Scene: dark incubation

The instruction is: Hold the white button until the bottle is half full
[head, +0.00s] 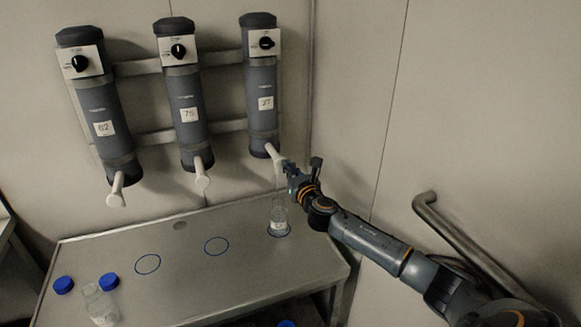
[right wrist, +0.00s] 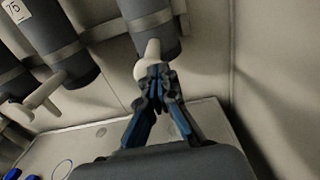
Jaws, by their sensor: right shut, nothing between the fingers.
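The bottle (head: 278,222) is clear with a white label and stands upright on the right blue ring of the table, under the dispenser marked 27 (head: 262,100). That dispenser's white button (head: 273,152) sticks out at its lower end; it also shows in the right wrist view (right wrist: 141,69). My right gripper (head: 289,168) is shut and empty, its tips at the white button and seemingly touching it. A faint pale streak runs from there towards the bottle. The level in the bottle is too unclear to tell. My left gripper is out of view.
Another clear bottle (head: 101,307) and blue caps (head: 63,285) are at the table's left. Two blue rings (head: 216,246) are empty. A wall handrail (head: 470,243) is at the right.

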